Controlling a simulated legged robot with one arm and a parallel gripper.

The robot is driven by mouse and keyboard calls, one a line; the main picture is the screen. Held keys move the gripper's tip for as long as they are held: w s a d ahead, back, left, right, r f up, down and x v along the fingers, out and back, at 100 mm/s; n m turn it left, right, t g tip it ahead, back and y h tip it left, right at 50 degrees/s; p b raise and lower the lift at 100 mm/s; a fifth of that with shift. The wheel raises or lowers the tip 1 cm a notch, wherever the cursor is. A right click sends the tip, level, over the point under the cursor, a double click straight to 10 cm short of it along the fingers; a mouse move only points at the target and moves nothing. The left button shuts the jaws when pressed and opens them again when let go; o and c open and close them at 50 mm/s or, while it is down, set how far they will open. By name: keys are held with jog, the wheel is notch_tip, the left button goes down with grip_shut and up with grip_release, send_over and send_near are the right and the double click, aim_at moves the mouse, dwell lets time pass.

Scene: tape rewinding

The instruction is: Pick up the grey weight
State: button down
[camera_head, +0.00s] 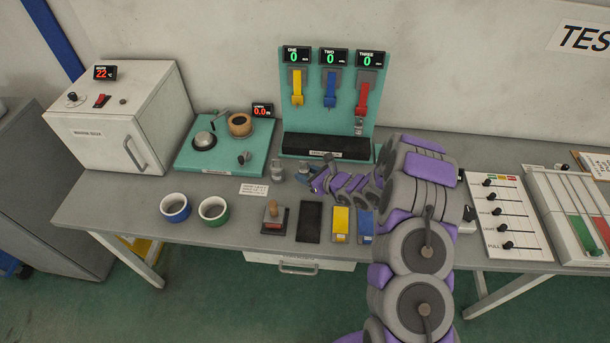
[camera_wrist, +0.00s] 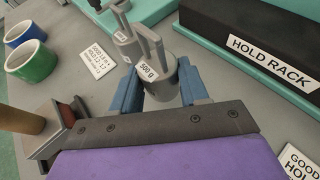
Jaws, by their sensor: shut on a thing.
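A grey weight with an upright handle and a "500 g" label (camera_wrist: 157,80) sits between the blue fingertips of my gripper (camera_wrist: 157,88) in the wrist view. The gripper is shut on it, one finger on each side. I cannot tell whether its base touches the table.
The black hold rack (camera_head: 325,147) is behind. A wooden-handled stamp (camera_head: 273,215), black pad (camera_head: 310,222), yellow block (camera_head: 340,224) and blue block (camera_head: 365,226) line the front. A teal board (camera_head: 190,160) is left.

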jog(key=s+d, duration=0.1)
jog(key=s, duration=0.3)
jog(key=s+d, duration=0.2)
jog(key=s, duration=0.2)
jog(key=s+d+r, duration=0.1)
jog(key=s+d, duration=0.1)
jog(key=s, duration=0.2)
jog(key=shift+s+d+r+p, duration=0.1)
jog(key=shift+s+d+p, duration=0.1)
jog(key=shift+s+p, duration=0.2)
jog(key=shift+s, duration=0.55)
